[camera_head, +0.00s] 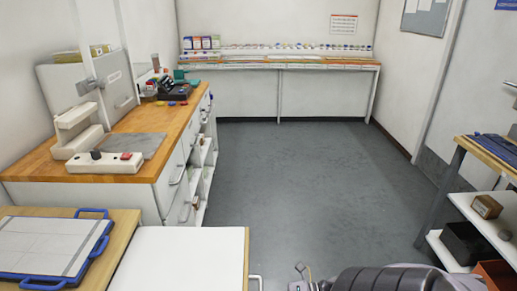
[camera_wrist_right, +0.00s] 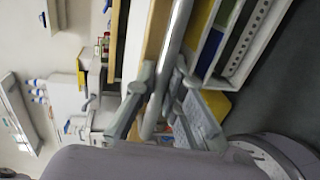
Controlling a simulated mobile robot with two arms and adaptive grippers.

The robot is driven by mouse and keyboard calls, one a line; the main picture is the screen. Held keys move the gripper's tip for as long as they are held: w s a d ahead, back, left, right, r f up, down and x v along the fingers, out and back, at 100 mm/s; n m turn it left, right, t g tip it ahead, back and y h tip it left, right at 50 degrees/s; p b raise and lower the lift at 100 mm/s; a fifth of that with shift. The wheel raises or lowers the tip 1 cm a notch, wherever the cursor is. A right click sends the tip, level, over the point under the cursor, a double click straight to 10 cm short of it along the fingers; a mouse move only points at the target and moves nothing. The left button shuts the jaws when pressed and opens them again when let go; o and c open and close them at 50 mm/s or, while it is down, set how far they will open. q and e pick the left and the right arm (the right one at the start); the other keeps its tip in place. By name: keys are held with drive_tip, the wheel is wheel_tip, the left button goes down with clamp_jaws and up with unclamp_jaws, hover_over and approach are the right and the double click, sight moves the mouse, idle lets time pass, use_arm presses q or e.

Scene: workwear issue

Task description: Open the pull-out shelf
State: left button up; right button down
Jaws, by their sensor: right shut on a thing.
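My right gripper (camera_wrist_right: 158,98) is shut on a round metal handle bar (camera_wrist_right: 181,28), with one finger on each side of it. The bar runs along a pale wood edge (camera_wrist_right: 156,30), which looks like the shelf front; how far out it stands cannot be told. In the head view a white-topped unit (camera_head: 180,262) is at the bottom, with a small metal handle (camera_head: 256,280) on its right side. Parts of my right arm show at the bottom right of that view. My left gripper is in neither view.
A blue-handled board (camera_head: 50,247) lies on a wooden top at left. A wooden counter (camera_head: 120,130) with drawers stands behind it. Shelving (camera_head: 478,222) with small boxes stands at right. The grey floor (camera_head: 300,170) between is clear. An open compartment (camera_wrist_right: 245,40) shows beside the bar.

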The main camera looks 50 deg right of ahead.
drive_tip(key=c, duration=1.7)
unclamp_jaws()
drive_tip(key=shift+o, duration=0.2)
drive_tip(key=v, duration=1.2)
drive_tip(key=shift+f, duration=0.15)
